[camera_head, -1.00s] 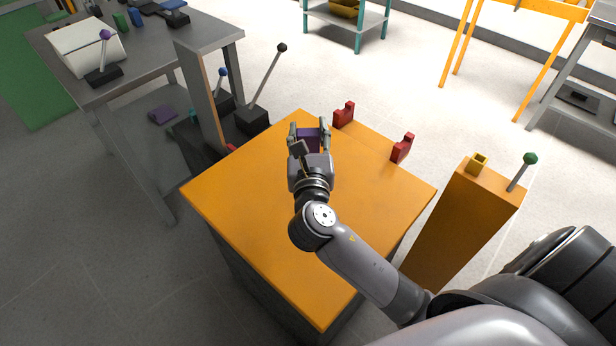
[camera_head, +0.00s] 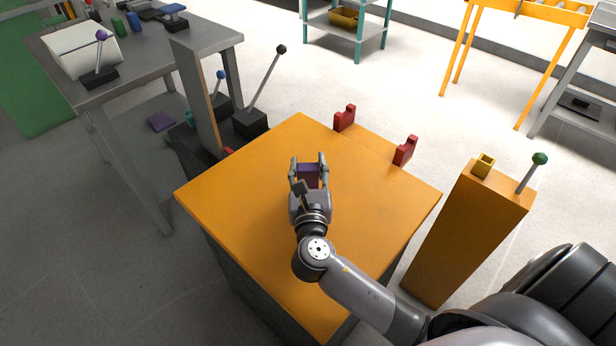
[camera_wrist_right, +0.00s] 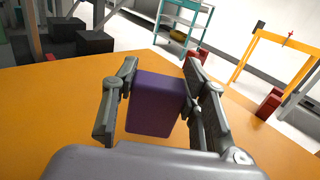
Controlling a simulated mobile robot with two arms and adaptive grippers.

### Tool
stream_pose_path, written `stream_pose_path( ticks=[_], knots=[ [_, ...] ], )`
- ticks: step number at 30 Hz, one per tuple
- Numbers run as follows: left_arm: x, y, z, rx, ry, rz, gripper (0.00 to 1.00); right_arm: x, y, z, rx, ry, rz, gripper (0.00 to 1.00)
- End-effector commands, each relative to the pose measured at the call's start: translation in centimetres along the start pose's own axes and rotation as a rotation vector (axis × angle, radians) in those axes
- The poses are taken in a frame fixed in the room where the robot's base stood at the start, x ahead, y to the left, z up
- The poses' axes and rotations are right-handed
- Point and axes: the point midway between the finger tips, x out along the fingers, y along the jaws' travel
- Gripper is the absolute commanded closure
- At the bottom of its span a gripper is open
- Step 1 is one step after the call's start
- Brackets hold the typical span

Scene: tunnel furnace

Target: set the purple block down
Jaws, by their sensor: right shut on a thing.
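The purple block (camera_head: 308,175) is between the two fingers of my right gripper (camera_head: 309,170), over the middle of the orange tabletop (camera_head: 240,190). In the right wrist view the purple block (camera_wrist_right: 157,103) stands roughly upright, with the right gripper's fingers (camera_wrist_right: 160,100) on both sides of it. The gripper is shut on it. I cannot tell whether the block's bottom touches the tabletop. My left gripper is not in view.
Two red brackets (camera_head: 344,118) (camera_head: 405,151) stand at the table's far right edge. An orange pillar (camera_head: 465,230) with a yellow piece and a green-knobbed lever (camera_head: 532,172) stands to the right. Black-based levers (camera_head: 251,121) stand beyond the left corner. The tabletop around the block is clear.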

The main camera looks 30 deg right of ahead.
Motion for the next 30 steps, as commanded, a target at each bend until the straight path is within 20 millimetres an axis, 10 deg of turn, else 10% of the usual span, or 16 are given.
stream_pose_path(
  ticks=[17, 18, 30],
  knots=[
    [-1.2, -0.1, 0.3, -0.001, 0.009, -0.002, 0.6, 0.0, 0.0, -2.9, -0.002, 0.001, 0.0, 0.89],
    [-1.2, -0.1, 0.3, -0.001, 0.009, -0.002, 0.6, 0.0, 0.0, -2.8, -0.002, 0.002, 0.0, 0.57],
    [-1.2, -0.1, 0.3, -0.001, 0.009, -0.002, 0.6, 0.0, 0.0, -2.8, -0.001, 0.002, 0.0, 0.4]
  ],
)
